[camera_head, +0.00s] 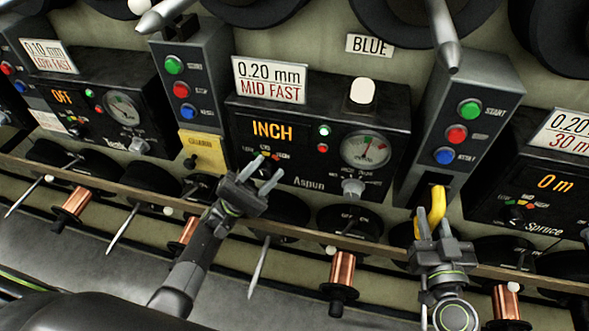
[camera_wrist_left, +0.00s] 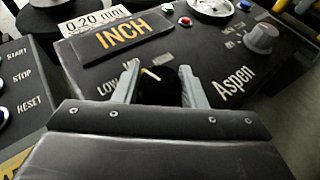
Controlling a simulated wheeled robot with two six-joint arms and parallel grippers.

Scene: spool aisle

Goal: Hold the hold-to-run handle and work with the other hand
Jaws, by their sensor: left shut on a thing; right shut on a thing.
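The Aspen control box (camera_head: 385,112) stands at the middle, its display (camera_head: 272,130) reading INCH in amber. My left gripper (camera_head: 267,168) is at the mode selector under that display. In the left wrist view the fingers (camera_wrist_left: 158,78) close around a dark selector knob (camera_wrist_left: 156,88) with a pale pointer mark. The yellow hold-to-run handle (camera_head: 438,206) hangs below the button panel to the right. My right gripper (camera_head: 437,242) is shut on its lower part, which the gripper partly hides.
Button panels with START, STOP and RESET buttons flank the box, one on the left (camera_head: 212,62) and one on the right (camera_head: 490,78). A rail (camera_head: 300,235) and copper spools (camera_head: 342,270) lie below. A Spruce box (camera_head: 545,195) stands at the right.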

